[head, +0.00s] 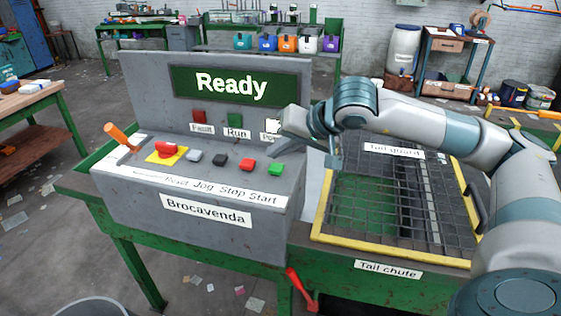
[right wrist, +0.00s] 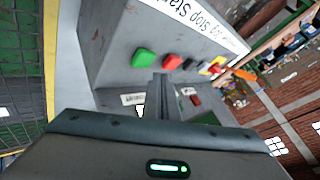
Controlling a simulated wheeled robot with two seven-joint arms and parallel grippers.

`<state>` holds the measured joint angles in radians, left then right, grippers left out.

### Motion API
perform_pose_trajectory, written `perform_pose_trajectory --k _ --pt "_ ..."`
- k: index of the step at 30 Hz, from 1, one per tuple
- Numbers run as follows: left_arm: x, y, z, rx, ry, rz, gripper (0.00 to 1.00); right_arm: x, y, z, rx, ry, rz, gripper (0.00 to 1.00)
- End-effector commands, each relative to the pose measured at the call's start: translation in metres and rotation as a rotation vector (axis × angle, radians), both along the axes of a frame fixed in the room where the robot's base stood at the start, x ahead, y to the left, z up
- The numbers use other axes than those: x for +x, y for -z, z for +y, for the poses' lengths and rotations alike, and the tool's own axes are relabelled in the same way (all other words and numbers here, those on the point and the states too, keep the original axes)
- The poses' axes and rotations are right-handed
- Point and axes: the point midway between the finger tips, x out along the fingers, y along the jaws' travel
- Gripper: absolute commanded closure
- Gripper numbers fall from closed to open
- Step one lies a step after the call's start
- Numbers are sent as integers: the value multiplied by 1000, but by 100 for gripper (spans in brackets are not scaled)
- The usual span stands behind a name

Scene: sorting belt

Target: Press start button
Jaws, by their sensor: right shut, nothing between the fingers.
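The green start button (head: 277,170) sits at the right end of the button row on the grey console, above the label "Start". It also shows in the right wrist view (right wrist: 143,57), just left of the fingertips. The console display (head: 232,84) reads "Ready". My left gripper is not in view.
Further left are a red button on yellow (head: 166,149) and an orange lever (head: 121,135). A yellow-edged mesh tail guard (head: 318,222) lies to the right. A red handle (head: 301,288) hangs below.

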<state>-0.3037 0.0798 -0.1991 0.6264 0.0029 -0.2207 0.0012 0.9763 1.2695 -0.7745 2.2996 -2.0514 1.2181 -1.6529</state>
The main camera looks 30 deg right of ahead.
Motion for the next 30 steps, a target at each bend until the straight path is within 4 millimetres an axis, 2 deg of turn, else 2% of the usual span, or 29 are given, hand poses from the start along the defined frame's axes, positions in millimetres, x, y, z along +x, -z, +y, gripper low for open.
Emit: perform_pose_trajectory --k 1,13,30 --pt "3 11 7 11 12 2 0 0 7 0 0 0 -1 100" --pt "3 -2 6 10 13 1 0 0 -21 -1 -2 0 0 100" --pt "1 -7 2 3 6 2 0 0 -26 0 -1 1 1 100"
